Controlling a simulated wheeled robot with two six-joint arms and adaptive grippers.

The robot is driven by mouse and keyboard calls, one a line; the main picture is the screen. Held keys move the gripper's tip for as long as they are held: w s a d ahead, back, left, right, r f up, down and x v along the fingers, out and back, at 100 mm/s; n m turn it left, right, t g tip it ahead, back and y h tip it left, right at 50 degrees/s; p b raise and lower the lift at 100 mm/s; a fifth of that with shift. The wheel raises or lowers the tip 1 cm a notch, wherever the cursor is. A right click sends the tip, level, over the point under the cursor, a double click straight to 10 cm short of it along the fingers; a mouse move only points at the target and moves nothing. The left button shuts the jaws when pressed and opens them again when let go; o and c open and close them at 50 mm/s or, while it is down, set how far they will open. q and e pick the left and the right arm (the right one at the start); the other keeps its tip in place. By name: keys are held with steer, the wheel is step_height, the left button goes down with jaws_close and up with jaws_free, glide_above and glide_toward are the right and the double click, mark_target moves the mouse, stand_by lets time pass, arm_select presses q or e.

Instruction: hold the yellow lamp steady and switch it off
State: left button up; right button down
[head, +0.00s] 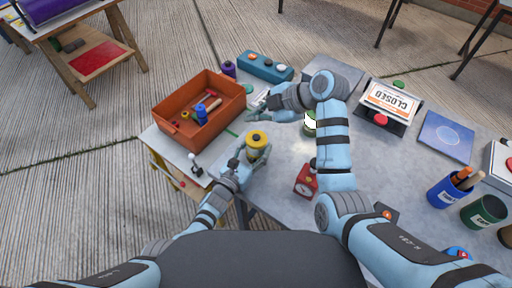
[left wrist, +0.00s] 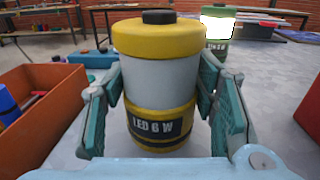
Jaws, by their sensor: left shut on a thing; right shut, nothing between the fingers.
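The yellow lamp (head: 257,139) stands upright at the table's near left edge. It also shows large in the left wrist view (left wrist: 158,70), with a yellow cap, a black top button, a dull grey-white body and a "LED 6 W" base band. Its body shows no glow. My left gripper (head: 248,156) is shut around the lamp, one finger on each side. My right gripper (head: 257,108) is shut and empty, just beyond the lamp in the head view, apart from its top button.
A green lamp (left wrist: 218,22), brightly lit, stands behind; it is partly hidden by my right arm in the head view. An orange crate (head: 168,127) with tools is left. A red timer-like box (head: 306,181) stands right. A teal box (head: 265,66) with buttons lies at the back.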

arm_select(q)
steer(key=o, duration=1.5)
steer(key=shift+o, duration=0.2)
